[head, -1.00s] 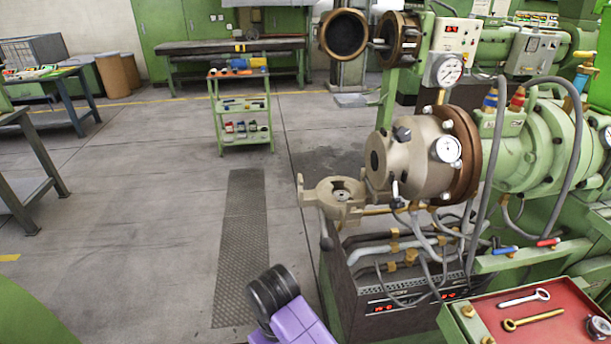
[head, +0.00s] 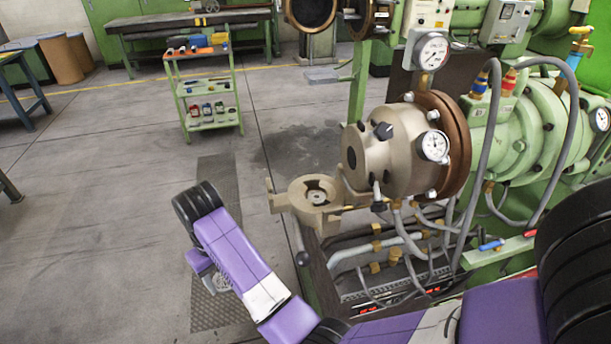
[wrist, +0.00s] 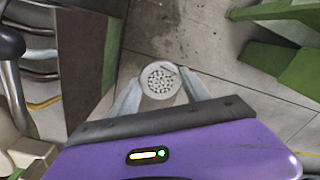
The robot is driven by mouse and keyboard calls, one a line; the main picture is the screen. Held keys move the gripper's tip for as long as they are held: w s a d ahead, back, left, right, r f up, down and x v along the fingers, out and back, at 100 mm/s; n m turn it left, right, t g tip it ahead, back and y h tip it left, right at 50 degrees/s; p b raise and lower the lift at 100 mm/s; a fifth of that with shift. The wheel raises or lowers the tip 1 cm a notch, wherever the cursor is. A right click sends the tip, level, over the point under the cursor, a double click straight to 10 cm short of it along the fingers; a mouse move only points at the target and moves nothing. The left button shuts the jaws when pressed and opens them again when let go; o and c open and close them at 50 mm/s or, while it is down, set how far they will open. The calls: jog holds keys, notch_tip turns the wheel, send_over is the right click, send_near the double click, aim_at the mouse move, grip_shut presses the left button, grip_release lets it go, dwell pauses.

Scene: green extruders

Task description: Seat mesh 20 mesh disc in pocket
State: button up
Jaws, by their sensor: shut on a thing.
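My gripper (wrist: 160,84) is shut on a pale round disc (wrist: 159,70) with a dark speckled or perforated centre, which I take to be the mesh disc. The disc sits between the two grey fingertips, above the floor. In the head view my forearm partly hides the gripper. A beige hinged ring (head: 315,190) stands swung out in front of the extruder head, with a round pocket and a grey round centre. The gripper and disc are apart from it, lower left of it in the head view.
The beige extruder head (head: 385,150) with gauges stands right of the ring. Hoses (head: 405,240) and fittings run below it. A green cart (head: 208,95) stands farther back. Open floor (head: 95,220) lies to the left.

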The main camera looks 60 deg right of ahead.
jog(key=w+d+r+m+p, duration=0.1)
jog(key=w+d+r+m, duration=0.1)
jog(key=d+r+m, duration=0.5)
notch_tip(320, 180, up, 11)
jog(key=m+p, duration=0.5)
jog(key=m, duration=1.1)
send_over(315, 197)
jog(key=shift+d+f+b, duration=0.15)
jog(key=shift+f+b, duration=2.4)
jog(key=shift+f, duration=2)
jog(key=shift+p, duration=0.45)
jog(key=shift+f, duration=1)
jog(key=shift+w+a+r, duration=0.1)
jog(key=shift+w+a, duration=0.05)
jog(key=shift+a, duration=0.05)
